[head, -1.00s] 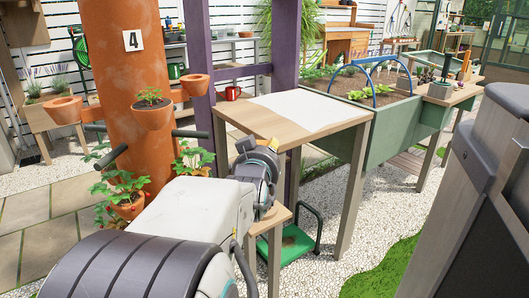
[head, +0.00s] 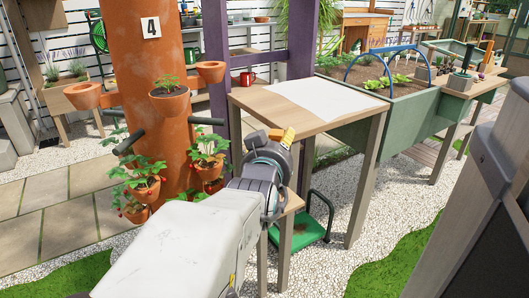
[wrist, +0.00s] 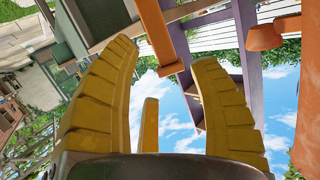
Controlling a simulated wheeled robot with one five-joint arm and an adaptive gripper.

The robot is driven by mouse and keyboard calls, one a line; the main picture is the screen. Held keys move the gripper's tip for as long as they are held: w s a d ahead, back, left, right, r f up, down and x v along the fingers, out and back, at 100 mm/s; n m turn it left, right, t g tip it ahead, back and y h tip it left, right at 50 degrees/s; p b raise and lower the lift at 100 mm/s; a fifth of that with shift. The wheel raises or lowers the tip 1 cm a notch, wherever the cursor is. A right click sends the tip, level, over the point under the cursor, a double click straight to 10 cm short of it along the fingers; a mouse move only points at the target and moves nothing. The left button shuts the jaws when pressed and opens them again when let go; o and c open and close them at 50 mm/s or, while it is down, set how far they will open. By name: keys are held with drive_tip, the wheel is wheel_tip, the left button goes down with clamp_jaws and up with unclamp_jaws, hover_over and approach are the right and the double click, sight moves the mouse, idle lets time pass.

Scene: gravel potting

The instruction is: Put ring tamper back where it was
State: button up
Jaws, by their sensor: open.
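I cannot make out a ring tamper for certain in either view. Small upright tools (head: 487,54) stand on the wooden end shelf of the green planter at the far right, too small to identify. My gripper (head: 284,137) is in front of the near left part of the wooden table (head: 262,107) in the head view, partly hidden by its own wrist.
An orange column (head: 165,120) numbered 4 with potted plants stands left of my arm. A green trolley (head: 312,232) is below. A green planter (head: 415,122) extends right. Paving at left is clear.

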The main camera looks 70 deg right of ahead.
drive_tip(key=p+v, duration=0.1)
drive_tip(key=v, duration=0.5)
drive_tip(key=shift+a, duration=0.4)
idle(0.5)
